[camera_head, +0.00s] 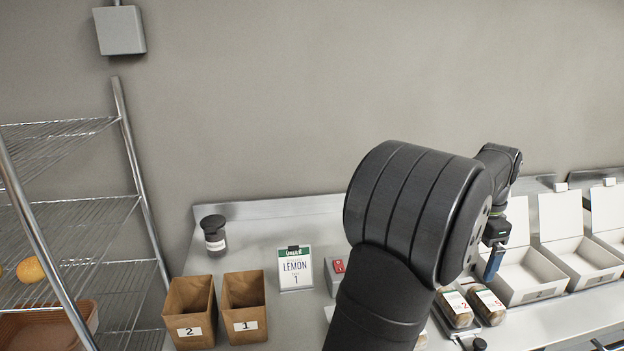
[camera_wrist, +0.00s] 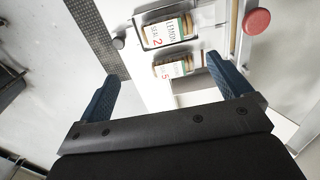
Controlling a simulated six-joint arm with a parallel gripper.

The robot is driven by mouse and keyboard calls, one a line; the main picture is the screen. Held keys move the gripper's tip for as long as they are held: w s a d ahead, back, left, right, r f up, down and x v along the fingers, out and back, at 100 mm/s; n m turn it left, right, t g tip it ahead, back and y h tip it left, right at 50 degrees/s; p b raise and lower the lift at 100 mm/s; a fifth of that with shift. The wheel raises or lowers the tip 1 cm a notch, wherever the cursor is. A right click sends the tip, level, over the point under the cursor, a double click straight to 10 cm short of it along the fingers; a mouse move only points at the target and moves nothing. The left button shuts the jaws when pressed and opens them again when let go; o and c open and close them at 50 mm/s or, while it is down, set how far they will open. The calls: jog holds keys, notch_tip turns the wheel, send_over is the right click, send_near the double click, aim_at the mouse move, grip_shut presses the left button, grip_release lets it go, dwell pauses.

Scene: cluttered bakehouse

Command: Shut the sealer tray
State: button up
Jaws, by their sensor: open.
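The sealer tray (camera_wrist: 140,62) shows in the wrist view as a pale surface with a small dark knob (camera_wrist: 118,43) at its left edge. It sticks out from the machine. Two labelled packs lie on it, one marked 2 (camera_wrist: 165,30) and one marked 5 (camera_wrist: 178,66). In the head view the packs marked 2 (camera_head: 457,308) and 5 (camera_head: 488,303) show at the lower right, and my arm hides much of the sealer. My gripper (camera_wrist: 162,67) is open, with nothing visibly held between its blue fingers. In the head view my gripper (camera_head: 492,264) is above and behind the packs.
White open-lidded boxes (camera_head: 527,275) stand on the right, close to my gripper. A red button (camera_wrist: 257,20) shows in the wrist view. A wire rack (camera_head: 75,208) is far left.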

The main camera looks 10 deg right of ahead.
jog(key=c, duration=1.1)
jog(key=shift+s+d+f, duration=0.1)
jog(key=shift+s, duration=0.1)
jog(key=c, duration=0.3)
jog(key=s+d+f+m, duration=0.1)
jog(key=s, duration=0.2)
jog(key=s+d+f+m+t+y, duration=0.1)
jog(key=s+m, duration=0.1)
jog(key=s, duration=0.1)
jog(key=s+d+f+m+y, duration=0.1)
jog(key=s+f, duration=0.1)
jog(key=shift+s+d+m+t, duration=0.25)
jog(key=shift+s+m+t, duration=0.15)
grip_shut()
jog(key=s+d+f+m+t+y, duration=0.25)
jog(key=s+m+t, duration=0.4)
jog(key=s, duration=0.75)
jog(key=shift+m+g+h, duration=0.45)
jog(key=shift+m+g, duration=0.1)
jog(key=shift+m, duration=0.1)
jog(key=shift+w+r+x, duration=0.2)
jog(key=shift+w+x, duration=0.1)
jog(key=shift+x, duration=2)
jog(key=shift+w+r+x, duration=0.25)
jog(key=shift+x, duration=2.05)
jog(key=shift+w+r+x, duration=0.2)
jog(key=shift+w+x, duration=0.1)
jog(key=shift+x, duration=2)
